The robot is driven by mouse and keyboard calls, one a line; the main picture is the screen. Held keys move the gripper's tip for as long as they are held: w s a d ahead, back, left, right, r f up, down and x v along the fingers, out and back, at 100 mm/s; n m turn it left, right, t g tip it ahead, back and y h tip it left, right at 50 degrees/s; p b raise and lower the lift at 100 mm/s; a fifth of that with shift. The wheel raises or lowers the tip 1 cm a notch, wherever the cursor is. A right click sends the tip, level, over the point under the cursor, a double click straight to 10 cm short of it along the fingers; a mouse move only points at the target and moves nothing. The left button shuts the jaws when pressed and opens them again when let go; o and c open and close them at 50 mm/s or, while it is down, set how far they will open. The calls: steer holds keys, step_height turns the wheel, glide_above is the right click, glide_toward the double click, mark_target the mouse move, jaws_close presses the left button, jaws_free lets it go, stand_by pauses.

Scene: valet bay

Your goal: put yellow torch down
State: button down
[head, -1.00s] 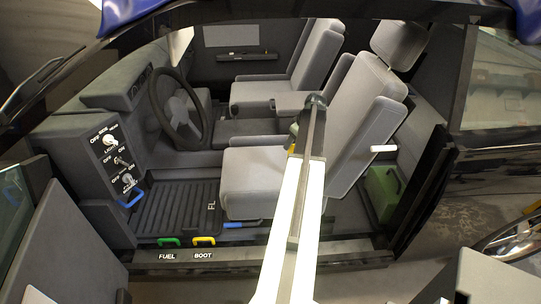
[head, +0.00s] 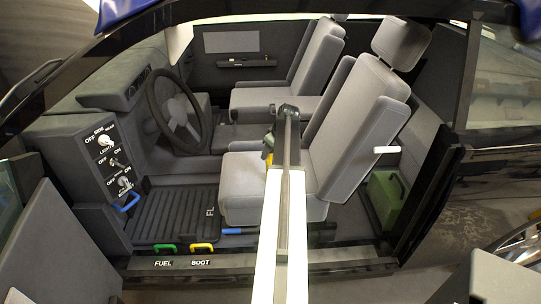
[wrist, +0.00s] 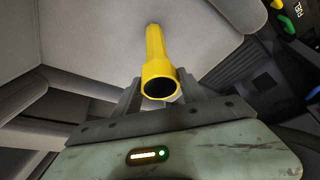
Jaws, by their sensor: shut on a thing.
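The yellow torch (wrist: 156,62) is between the two fingers of my gripper (wrist: 158,92) in the wrist view, with its wide dark end towards the camera. My gripper is shut on it. Beyond the torch is the pale grey front seat cushion (wrist: 90,35). I cannot tell whether the torch touches the seat. In the head view my arm reaches over the seat cushion (head: 240,185), and only a small yellow bit of the torch (head: 268,145) shows beside the arm's far end. The rest is hidden.
The steering wheel (head: 175,112) and switch panel (head: 112,155) are to the left. Green FUEL (head: 165,248) and yellow BOOT (head: 202,247) handles sit at the sill. The seat backrest (head: 360,120) rises to the right, with a green box (head: 383,195) behind it.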

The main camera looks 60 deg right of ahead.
steer(key=shift+f, duration=0.15)
steer(key=c, duration=0.7)
jaws_free()
steer(key=shift+o, duration=0.2)
steer(key=p+v, duration=1.1)
steer(key=v, duration=0.1)
steer(key=shift+r, duration=0.25)
